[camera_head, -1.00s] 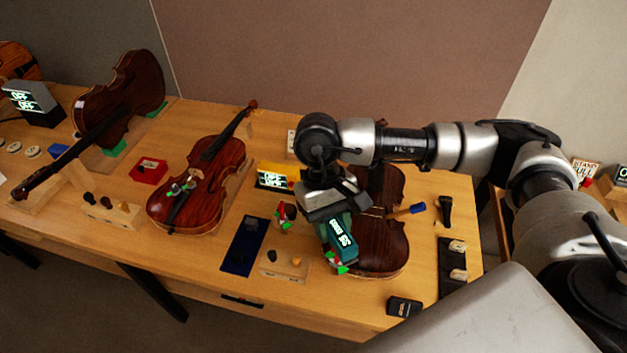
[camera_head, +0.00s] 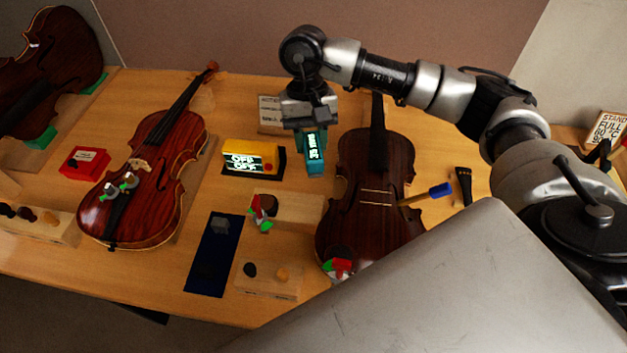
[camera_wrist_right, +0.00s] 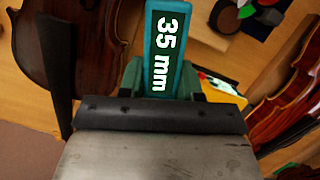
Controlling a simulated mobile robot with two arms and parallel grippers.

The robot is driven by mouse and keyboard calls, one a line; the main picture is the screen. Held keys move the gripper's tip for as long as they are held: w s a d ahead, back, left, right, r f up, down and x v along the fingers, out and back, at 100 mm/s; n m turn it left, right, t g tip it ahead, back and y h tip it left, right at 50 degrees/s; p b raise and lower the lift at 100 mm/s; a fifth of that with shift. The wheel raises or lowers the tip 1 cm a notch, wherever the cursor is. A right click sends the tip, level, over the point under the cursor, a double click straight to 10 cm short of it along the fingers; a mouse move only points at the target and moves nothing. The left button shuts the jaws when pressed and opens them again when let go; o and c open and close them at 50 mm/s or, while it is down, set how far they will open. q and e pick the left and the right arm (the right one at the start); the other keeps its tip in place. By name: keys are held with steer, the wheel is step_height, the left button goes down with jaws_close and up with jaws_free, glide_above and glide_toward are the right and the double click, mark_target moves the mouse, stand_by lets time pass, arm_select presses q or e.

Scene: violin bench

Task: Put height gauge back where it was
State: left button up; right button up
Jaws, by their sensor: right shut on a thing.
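The height gauge (camera_head: 314,150) is a teal block with a lit face; in the right wrist view the gauge (camera_wrist_right: 165,50) reads "35 mm". My right gripper (camera_head: 311,122) is shut on it and points down, left of the right violin (camera_head: 360,185) and right of the yellow box with a lit display (camera_head: 250,160). The right gripper's fingers (camera_wrist_right: 162,80) flank the gauge in the wrist view. I cannot tell whether the gauge's lower end touches the bench. My left gripper is not in view.
A pale card (camera_head: 270,112) stands behind the gauge. A wooden block (camera_head: 297,207), a dark blue mat (camera_head: 207,270) and a small holed block (camera_head: 268,281) lie in front. Another violin (camera_head: 150,175) lies left.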

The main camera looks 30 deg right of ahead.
steer(key=w+d+f+m, duration=0.1)
steer(key=f, duration=0.1)
steer(key=w+d+f+m, duration=0.1)
steer(key=w+f, duration=0.1)
steer(key=f, duration=0.1)
steer(key=w+d+f+m+b, duration=0.1)
steer(key=w+d+f, duration=0.1)
steer(key=f, duration=0.1)
steer(key=shift+w+f+y, duration=0.15)
steer(key=shift+y, duration=0.25)
steer(key=shift+f, duration=0.65)
step_height(320, 180, down, 4)
steer(key=shift+r+p, duration=0.25)
steer(key=shift+p, duration=0.05)
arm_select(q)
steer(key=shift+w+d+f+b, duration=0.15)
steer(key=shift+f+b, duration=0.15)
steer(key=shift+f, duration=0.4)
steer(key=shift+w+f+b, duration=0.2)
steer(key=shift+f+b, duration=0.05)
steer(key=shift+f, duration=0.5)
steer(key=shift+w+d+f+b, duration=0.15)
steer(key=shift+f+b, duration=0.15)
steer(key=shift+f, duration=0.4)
arm_select(e)
steer(key=shift+w+f+t, duration=0.1)
steer(key=shift+f+t, duration=0.2)
steer(key=shift+f, duration=0.3)
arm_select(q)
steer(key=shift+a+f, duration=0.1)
